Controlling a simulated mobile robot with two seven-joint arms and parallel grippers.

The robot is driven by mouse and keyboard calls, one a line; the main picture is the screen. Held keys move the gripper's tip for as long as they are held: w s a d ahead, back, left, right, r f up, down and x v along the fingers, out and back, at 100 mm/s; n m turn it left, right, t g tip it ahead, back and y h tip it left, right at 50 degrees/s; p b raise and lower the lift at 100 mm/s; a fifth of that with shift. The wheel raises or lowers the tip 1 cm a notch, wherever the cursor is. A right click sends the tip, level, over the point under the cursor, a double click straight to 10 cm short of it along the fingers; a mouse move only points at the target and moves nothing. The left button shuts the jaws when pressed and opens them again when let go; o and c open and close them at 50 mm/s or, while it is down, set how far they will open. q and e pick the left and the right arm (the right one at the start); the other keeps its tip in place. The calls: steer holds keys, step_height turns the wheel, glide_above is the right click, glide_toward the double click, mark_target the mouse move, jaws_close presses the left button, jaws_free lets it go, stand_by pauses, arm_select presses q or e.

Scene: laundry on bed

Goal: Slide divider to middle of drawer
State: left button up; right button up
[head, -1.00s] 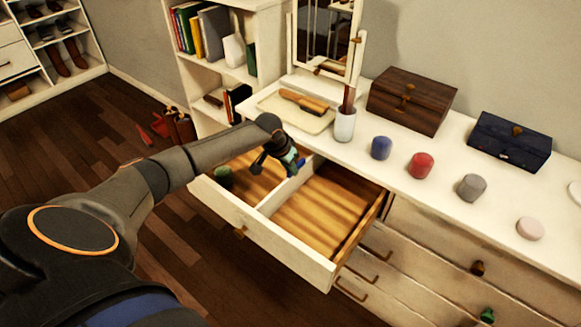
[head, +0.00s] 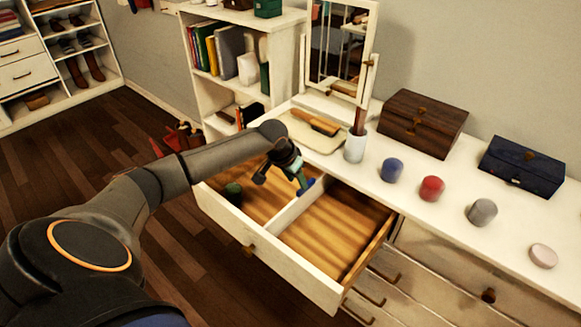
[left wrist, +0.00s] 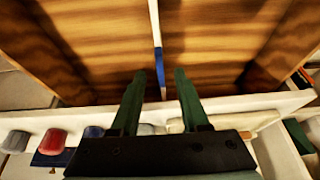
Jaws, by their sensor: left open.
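The open drawer (head: 262,261) has a white front and a wood-toned floor. A thin white divider (head: 287,216) runs front to back in it, standing about midway across, with a blue part near its back end. In the left wrist view the divider (left wrist: 155,25) shows as a white strip with the blue part just ahead of the fingertips. My left gripper (head: 282,181) is open over the back part of the drawer, at the divider's back end. In the left wrist view the divider lines up with the gap between the fingers (left wrist: 160,73). My right gripper is not in view.
A dark green round object (head: 233,192) lies in the drawer's left compartment; the right compartment looks empty. On the dresser top are a tray (head: 318,138) with a brush, a white cup (head: 355,147), several coloured round items, a brown box (head: 422,122) and a blue box (head: 520,166).

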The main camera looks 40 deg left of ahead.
arm_select(q)
steer(key=v, duration=0.7)
steer(key=shift+r, duration=0.25)
steer(key=shift+s, duration=0.15)
